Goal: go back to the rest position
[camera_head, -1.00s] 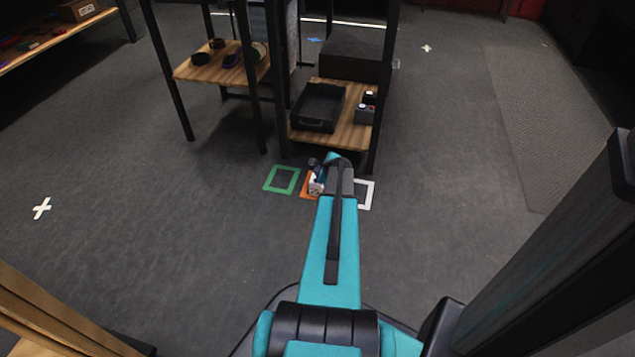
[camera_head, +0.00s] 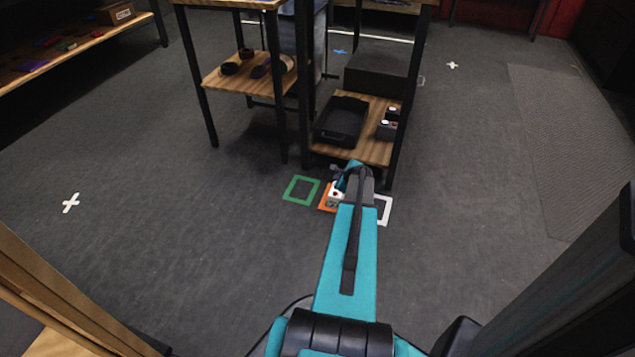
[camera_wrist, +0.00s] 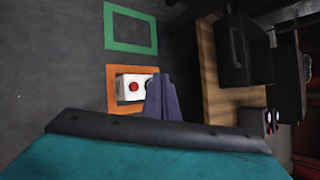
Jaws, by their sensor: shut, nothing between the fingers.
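My arm reaches forward over the floor in the head view, and my gripper (camera_head: 338,178) is at its far end, small and partly hidden by the wrist. In the wrist view, my gripper (camera_wrist: 163,95) has its dark fingers together and empty. A white button box (camera_wrist: 125,90) with a red button lies beside the fingertips in the picture, inside an orange floor square (camera_wrist: 118,69). The fingers cover its right part. The box (camera_head: 335,197) also shows just below the gripper in the head view. I cannot tell whether the fingers touch it.
A green square (camera_head: 290,196) and a white square (camera_head: 387,213) flank the orange one. A shelf (camera_head: 372,150) behind holds a black tray (camera_head: 341,120) and small button boxes (camera_head: 387,128). A wooden edge (camera_head: 60,310) is at lower left. Floor on both sides is clear.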

